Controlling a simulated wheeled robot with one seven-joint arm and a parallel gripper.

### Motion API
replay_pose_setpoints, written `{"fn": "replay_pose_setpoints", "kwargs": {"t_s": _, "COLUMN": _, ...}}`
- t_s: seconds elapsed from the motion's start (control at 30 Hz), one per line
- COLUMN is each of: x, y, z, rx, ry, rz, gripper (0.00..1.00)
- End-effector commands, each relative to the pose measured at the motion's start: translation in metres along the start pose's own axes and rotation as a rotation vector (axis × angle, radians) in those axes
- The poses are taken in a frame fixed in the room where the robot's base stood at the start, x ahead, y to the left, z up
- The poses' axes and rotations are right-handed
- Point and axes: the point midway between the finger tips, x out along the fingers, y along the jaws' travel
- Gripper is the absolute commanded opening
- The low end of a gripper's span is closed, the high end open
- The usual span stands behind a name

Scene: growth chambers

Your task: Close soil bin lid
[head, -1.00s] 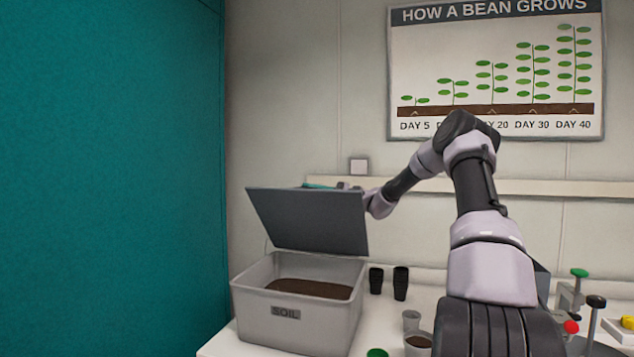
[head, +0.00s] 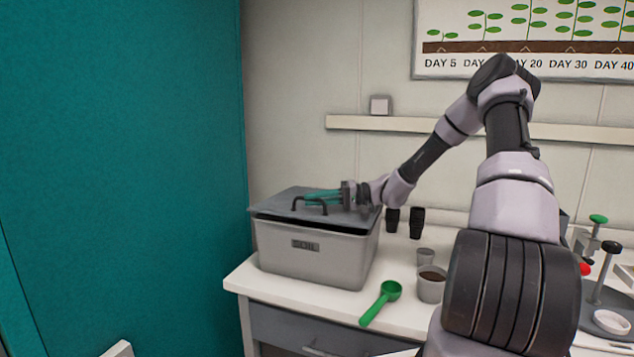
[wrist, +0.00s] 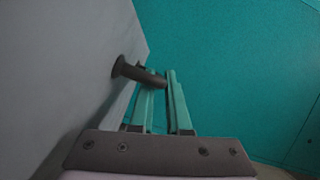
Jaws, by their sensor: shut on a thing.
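The grey soil bin (head: 315,255), marked SOIL, stands at the left end of the white counter. Its dark grey lid (head: 285,203) lies over the top, almost flat; a thin dark gap shows under its front edge, so I cannot tell if it is fully seated. The dark lid handle (head: 310,202) sits near the front edge. My gripper (head: 318,197) has its teal fingers at the handle. In the wrist view, the fingers (wrist: 160,95) are shut on the handle (wrist: 138,72), beside the grey lid surface (wrist: 60,70). The soil inside is hidden.
A green scoop (head: 380,303) lies on the counter (head: 300,292) in front of the bin. A cup of soil (head: 431,284), a small empty cup (head: 425,257) and black pots (head: 404,221) stand right of the bin. A teal wall (head: 120,150) is close on the left.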

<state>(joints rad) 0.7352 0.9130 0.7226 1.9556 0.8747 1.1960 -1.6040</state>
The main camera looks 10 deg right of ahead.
Motion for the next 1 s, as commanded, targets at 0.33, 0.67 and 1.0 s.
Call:
{"fn": "replay_pose_setpoints", "kwargs": {"t_s": 0.33, "x": 0.003, "y": 0.022, "z": 0.009, "rx": -0.071, "ry": 0.002, "rz": 0.031, "gripper": 0.0}}
{"fn": "replay_pose_setpoints", "kwargs": {"t_s": 0.67, "x": 0.003, "y": 0.026, "z": 0.011, "rx": -0.074, "ry": -0.001, "rz": 0.038, "gripper": 0.0}}
{"fn": "replay_pose_setpoints", "kwargs": {"t_s": 1.0, "x": 0.004, "y": 0.025, "z": 0.011, "rx": -0.074, "ry": -0.001, "rz": 0.036, "gripper": 0.45}}
